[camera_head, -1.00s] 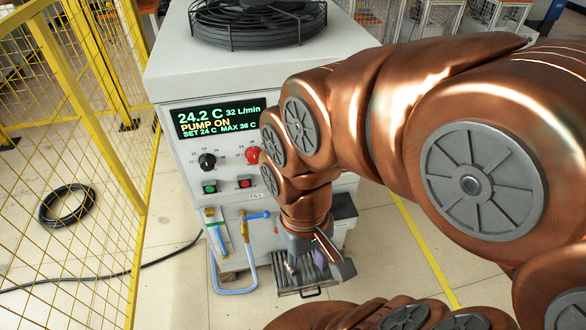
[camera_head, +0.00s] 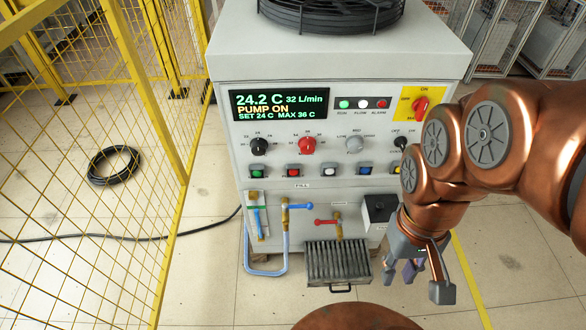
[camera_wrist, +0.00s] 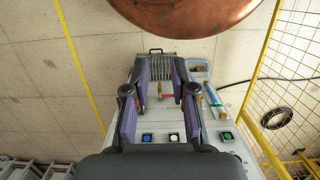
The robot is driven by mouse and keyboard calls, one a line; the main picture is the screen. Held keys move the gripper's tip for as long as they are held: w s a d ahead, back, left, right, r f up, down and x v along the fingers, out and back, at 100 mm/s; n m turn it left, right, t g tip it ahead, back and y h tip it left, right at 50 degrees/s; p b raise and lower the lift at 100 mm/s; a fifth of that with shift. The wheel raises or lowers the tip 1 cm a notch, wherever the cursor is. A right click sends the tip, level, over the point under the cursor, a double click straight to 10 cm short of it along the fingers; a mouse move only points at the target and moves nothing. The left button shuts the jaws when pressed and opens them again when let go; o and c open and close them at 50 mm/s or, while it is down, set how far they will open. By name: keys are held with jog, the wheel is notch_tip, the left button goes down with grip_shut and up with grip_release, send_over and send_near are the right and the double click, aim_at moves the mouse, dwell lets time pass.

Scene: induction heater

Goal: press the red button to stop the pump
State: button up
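The red button (camera_head: 293,170) sits in the row of square buttons on the front of the white machine (camera_head: 335,50), between a green button (camera_head: 257,170) and a white one (camera_head: 328,170). The display (camera_head: 280,104) reads PUMP ON. My gripper (camera_head: 415,278) is low at the machine's right front, well right of the red button and below it. Its fingers are apart with nothing between them, as the wrist view shows (camera_wrist: 160,70). In the wrist view the green, white and blue buttons show, but the red one is hidden behind a finger.
A red knob (camera_head: 307,145) is above the red button. A red lever (camera_head: 327,221), a blue hose (camera_head: 265,272) and a ribbed tray (camera_head: 338,263) are below. A red main switch (camera_head: 420,108) is at upper right. A yellow mesh fence (camera_head: 90,190) stands left.

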grip_shut()
dwell(1.1)
